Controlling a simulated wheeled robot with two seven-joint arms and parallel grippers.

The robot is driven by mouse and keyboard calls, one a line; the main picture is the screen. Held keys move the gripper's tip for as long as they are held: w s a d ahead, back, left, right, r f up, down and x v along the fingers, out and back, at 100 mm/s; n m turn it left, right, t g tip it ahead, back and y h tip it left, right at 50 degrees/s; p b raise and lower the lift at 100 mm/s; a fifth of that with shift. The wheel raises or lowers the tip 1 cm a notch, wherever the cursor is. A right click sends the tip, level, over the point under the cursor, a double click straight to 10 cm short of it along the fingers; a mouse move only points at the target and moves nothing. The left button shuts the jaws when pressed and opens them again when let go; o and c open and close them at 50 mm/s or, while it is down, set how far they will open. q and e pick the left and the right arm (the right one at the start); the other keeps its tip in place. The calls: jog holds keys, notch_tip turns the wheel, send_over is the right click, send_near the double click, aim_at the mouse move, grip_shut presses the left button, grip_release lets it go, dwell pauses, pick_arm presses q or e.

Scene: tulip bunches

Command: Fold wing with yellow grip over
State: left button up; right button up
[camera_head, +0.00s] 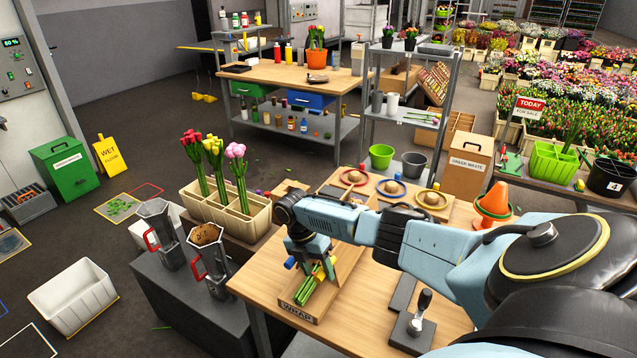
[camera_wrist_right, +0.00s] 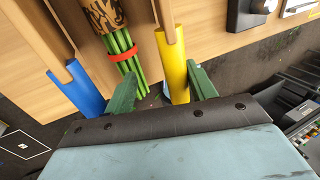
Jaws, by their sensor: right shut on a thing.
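My right gripper (camera_head: 315,250) is over the wooden wrap board (camera_head: 299,311) on the table. In the right wrist view its green fingers (camera_wrist_right: 160,88) stand on either side of the yellow grip (camera_wrist_right: 174,58), and I take it as shut on that grip. The yellow grip sits at the end of a wooden wing (camera_wrist_right: 160,12). A blue grip (camera_wrist_right: 80,90) on another wooden wing is at the left. Between the grips lie green stems (camera_wrist_right: 126,62) with a red band and brown patterned paper (camera_wrist_right: 103,15). My arm hides much of the board in the head view. My left gripper is not in view.
A planter with tulip bunches (camera_head: 226,205) and metal jugs (camera_head: 208,260) stand left of the table. Round holders (camera_head: 391,187) line its back, with an orange cone (camera_head: 496,200) at the right. A dark lever device (camera_head: 416,325) is near the front. Bare tabletop (camera_head: 350,325) lies between.

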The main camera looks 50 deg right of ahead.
jog(key=shift+w+a+r, duration=0.2)
jog(key=shift+w+a, duration=0.05)
jog(key=shift+w, duration=0.2)
jog(key=d+v, duration=0.1)
jog(key=v, duration=1.1)
jog(key=shift+s+a+r+b, duration=0.2)
jog(key=shift+a+r+b, duration=0.1)
jog(key=shift+a+r, duration=0.15)
jog(key=shift+d, duration=0.1)
